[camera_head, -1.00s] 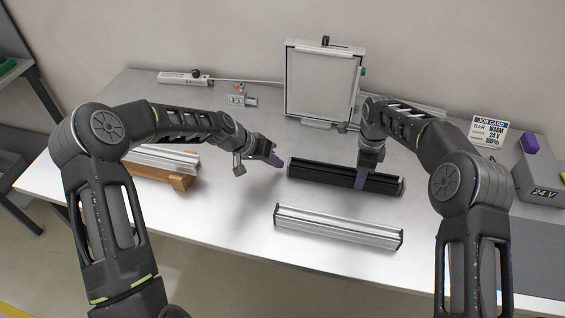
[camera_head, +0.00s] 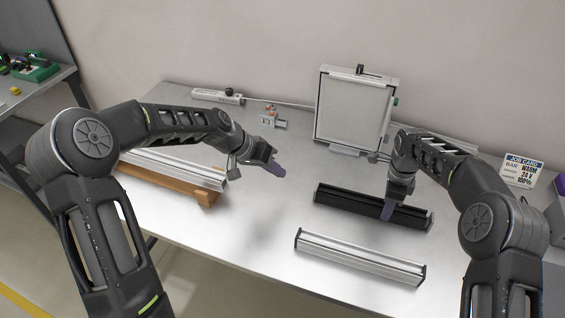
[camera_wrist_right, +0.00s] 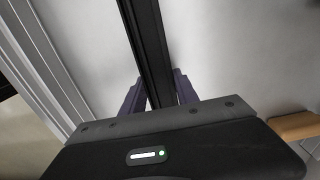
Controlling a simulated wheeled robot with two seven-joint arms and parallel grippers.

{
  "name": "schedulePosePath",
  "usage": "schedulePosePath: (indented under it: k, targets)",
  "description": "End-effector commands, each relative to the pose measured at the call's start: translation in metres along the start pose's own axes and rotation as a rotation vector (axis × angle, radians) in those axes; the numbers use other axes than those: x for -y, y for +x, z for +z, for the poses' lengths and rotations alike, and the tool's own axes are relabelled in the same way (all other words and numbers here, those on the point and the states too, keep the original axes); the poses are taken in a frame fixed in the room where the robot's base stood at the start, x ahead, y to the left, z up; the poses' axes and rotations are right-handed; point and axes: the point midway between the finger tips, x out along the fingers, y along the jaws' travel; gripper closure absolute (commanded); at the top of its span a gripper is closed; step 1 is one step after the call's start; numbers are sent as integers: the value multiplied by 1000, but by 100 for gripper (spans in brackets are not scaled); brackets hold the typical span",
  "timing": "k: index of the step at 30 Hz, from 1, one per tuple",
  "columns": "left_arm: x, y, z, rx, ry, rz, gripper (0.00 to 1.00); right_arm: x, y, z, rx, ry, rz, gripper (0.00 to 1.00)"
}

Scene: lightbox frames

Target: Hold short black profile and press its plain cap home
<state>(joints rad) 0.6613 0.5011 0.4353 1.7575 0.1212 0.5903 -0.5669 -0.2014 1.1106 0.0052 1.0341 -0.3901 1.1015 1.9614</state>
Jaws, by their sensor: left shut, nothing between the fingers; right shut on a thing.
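The short black profile (camera_head: 350,199) lies on the table right of centre. My right gripper (camera_head: 388,212) is shut on it near its right part, and in the right wrist view the two fingers sit on either side of the black profile (camera_wrist_right: 148,50). My left gripper (camera_head: 279,171) is shut and empty, above the table to the left of the profile's left end, apart from it. The plain cap is too small to make out clearly at the profile's ends.
A silver profile (camera_head: 360,256) with dark ends lies in front of the black one. A framed panel (camera_head: 352,110) stands behind, with a job card (camera_head: 520,171) at right.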

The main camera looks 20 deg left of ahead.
Motion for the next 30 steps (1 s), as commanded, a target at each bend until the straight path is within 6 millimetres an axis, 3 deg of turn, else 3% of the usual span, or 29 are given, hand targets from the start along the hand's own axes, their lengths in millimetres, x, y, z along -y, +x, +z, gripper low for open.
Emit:
schedulePosePath:
  k: [1,2,10,22,30]
  targets:
    - [0,0,0,0,0,0,100,0,0,-2,-3,1,0,100]
    - [0,0,0,0,0,0,100,0,0,-2,-3,1,0,61]
    - [0,0,0,0,0,0,100,0,0,-1,-2,1,0,39]
    - [0,0,0,0,0,0,100,0,-6,-1,-2,0,-1,38]
    - [0,0,0,0,0,-1,100,1,-48,0,-1,0,-4,38]
